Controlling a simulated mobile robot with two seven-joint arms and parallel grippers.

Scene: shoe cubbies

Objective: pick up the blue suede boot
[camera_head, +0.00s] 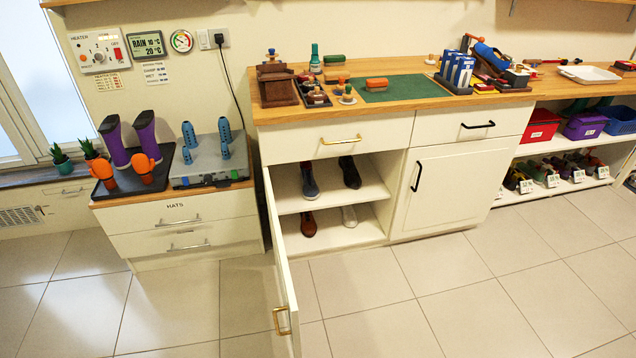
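A dark blue boot (310,184) stands on the upper shelf (329,192) of the open cabinet, at the left side. It looks like the blue suede boot, with a reddish patch near its top, but it is too small to make out the suede. Neither of my grippers is in view.
The cabinet door (279,258) stands open toward the front, left of the opening. A black shoe (350,173) is right of the boot. A brown shoe (308,224) and a pale shoe (349,216) are on the shelf below. The tiled floor (400,290) in front is clear.

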